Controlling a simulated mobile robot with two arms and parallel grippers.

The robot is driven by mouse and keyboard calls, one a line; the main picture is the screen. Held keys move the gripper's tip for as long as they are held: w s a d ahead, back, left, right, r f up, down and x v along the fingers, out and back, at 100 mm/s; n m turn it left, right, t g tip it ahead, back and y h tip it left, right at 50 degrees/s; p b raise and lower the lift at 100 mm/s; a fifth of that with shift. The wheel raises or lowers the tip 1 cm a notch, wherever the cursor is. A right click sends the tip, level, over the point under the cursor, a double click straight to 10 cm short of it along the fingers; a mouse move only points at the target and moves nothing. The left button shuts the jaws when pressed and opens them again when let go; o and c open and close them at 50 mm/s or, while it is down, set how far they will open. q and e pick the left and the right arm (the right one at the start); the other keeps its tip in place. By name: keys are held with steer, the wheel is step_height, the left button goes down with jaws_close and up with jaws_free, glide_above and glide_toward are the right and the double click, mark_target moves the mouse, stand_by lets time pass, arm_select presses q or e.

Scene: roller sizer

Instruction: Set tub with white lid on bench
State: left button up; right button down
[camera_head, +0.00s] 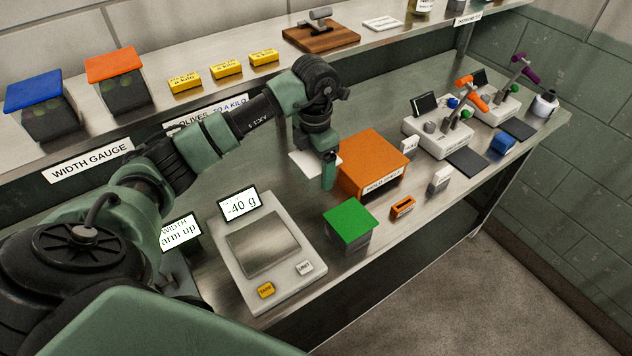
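My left arm comes in from the left, and its gripper (328,182) points down over the bench (375,240), just left of the orange box. The fingers overlap in this view, so I cannot tell whether they are open or shut. A flat white piece (302,163) shows behind the gripper, partly hidden by it. I cannot tell whether it is a tub's white lid or a flat sheet, or whether the gripper touches it. A tub with a green lid (348,220) stands upright on the bench. My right gripper is not in view.
A scale (282,285) reading -40 g stands at the front. An orange box (375,155) and a small orange block (402,207) are right of the gripper. Blue-lidded (38,92) and orange-lidded (115,68) tubs stand on the shelf. White devices (437,138) stand farther right.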

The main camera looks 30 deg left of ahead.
arm_select(q)
step_height(320, 180, down, 3)
steer(key=shift+r, duration=0.1)
step_height(320, 180, down, 3)
steer(key=shift+f+p, duration=0.2)
steer(key=shift+p, duration=0.45)
steer(key=shift+f, duration=0.25)
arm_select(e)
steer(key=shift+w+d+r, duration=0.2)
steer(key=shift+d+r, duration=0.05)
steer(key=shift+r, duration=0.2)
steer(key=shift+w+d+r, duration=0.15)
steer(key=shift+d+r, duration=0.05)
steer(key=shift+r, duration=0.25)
arm_select(q)
steer(key=shift+f, duration=0.2)
steer(key=o, duration=1.3)
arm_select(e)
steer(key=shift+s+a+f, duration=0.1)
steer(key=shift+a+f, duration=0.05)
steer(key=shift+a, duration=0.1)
arm_select(q)
steer(key=shift+r, duration=0.1)
